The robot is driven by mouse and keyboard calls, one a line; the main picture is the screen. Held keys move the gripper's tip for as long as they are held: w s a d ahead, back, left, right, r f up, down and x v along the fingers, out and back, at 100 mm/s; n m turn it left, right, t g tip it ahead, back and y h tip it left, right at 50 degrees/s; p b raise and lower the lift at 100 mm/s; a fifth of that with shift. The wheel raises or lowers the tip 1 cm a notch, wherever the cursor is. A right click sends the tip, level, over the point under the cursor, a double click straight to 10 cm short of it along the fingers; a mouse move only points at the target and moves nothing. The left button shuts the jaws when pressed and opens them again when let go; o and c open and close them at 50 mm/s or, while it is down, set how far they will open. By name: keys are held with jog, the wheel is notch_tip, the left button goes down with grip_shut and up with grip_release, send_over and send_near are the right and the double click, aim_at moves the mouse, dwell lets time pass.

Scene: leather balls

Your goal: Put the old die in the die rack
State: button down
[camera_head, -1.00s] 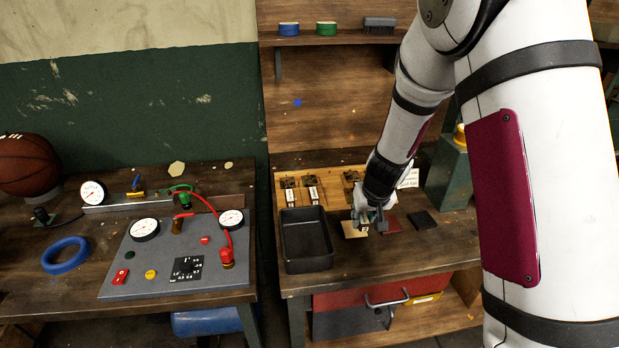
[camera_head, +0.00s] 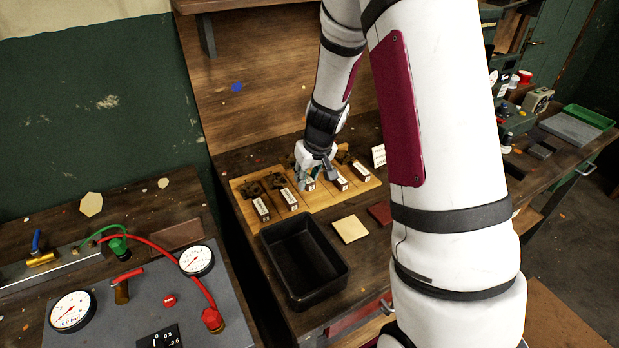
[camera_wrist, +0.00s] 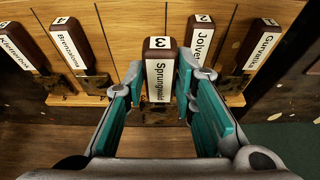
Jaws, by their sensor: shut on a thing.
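The die rack (camera_head: 241,189) is a light wooden board at the back of the bench, with several dark dies with white labels side by side on it. My gripper (camera_head: 316,172) is over the middle of the rack, shut on a brown die (camera_wrist: 158,62) with a white label and the number 3. In the wrist view the die is between the teal finger pads, in line with the gap between dies 4 (camera_wrist: 75,45) and 2 (camera_wrist: 195,45). Its far end is at the rack boards; whether it rests fully on the rack cannot be told.
A black open tray (camera_head: 340,268) stands in front of the rack. A tan square pad (camera_head: 349,229) and a dark red pad (camera_head: 381,213) lie to its right. A small white card (camera_head: 378,156) stands at the rack's right end. A gauge panel (camera_head: 235,318) is at left.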

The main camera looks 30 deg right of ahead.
aim_at(315, 195)
jog(key=d, duration=0.1)
jog(key=d+f+b, duration=0.1)
jog(key=d, duration=0.1)
jog(key=shift+d+f, duration=0.1)
jog(key=shift+f, duration=0.05)
jog(key=shift+f+b, duration=1.6)
jog(key=shift+f, duration=0.25)
jog(key=shift+f+b, duration=0.5)
jog(key=shift+b, duration=0.1)
jog(key=c, duration=1.2)
grip_release()
jog(key=shift+c, duration=0.2)
